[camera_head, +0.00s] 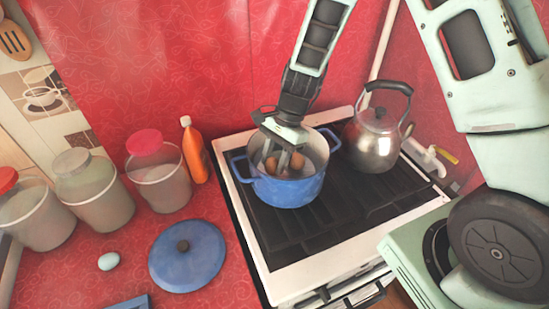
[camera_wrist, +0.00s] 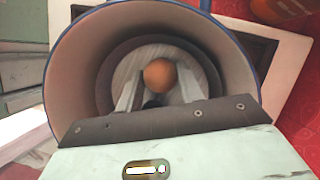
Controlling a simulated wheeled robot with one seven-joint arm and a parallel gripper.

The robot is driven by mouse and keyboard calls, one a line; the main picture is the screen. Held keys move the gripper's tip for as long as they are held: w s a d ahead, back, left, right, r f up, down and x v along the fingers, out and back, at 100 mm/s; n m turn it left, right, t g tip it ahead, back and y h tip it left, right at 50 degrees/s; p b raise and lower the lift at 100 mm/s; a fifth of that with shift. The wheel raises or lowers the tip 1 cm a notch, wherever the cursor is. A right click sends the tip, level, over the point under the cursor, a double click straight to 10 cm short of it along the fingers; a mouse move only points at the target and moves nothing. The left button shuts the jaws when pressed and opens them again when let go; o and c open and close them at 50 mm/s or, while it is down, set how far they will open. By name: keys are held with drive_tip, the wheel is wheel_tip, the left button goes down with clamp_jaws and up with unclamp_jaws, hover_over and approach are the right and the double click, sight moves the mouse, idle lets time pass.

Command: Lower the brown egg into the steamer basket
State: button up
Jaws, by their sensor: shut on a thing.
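The brown egg (camera_wrist: 159,74) is between the two fingers of my gripper (camera_head: 276,162), which is shut on it. In the head view, brown surface shows beside and between the fingers, partly covered by them. The fingers reach down inside the blue pot (camera_head: 287,192) on the stove. In the wrist view, the egg is over the pale floor of the steamer basket (camera_wrist: 126,67), inside a dark ring in the pot. I cannot tell whether the egg touches the basket floor.
A steel kettle (camera_head: 374,140) stands right of the pot on the stove (camera_head: 345,226). A blue lid (camera_head: 187,262), a pale egg (camera_head: 108,261), an orange bottle (camera_head: 194,152) and several jars (camera_head: 160,180) are on the red counter at left.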

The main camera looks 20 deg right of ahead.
drive_tip(key=shift+f, duration=0.4)
drive_tip(key=o, duration=0.7)
drive_tip(key=shift+o, duration=0.2)
drive_tip(key=b+v, duration=0.2)
drive_tip(key=v, duration=1.5)
drive_tip(key=s+a+n+h, duration=0.1)
drive_tip(key=s+a+n, duration=0.3)
drive_tip(key=s+n, duration=0.3)
drive_tip(key=s+a+n+t+h, duration=0.1)
drive_tip(key=s+a+n, duration=0.2)
drive_tip(key=s+n, duration=0.4)
drive_tip(key=s+a+n+h, duration=0.1)
drive_tip(key=s+a+n, duration=0.3)
drive_tip(key=s+n, duration=0.3)
drive_tip(key=s, duration=0.4)
drive_tip(key=shift+s+a+f+t+h, duration=0.2)
drive_tip(key=shift+a+t+h, duration=0.1)
drive_tip(key=shift+a+t, duration=0.1)
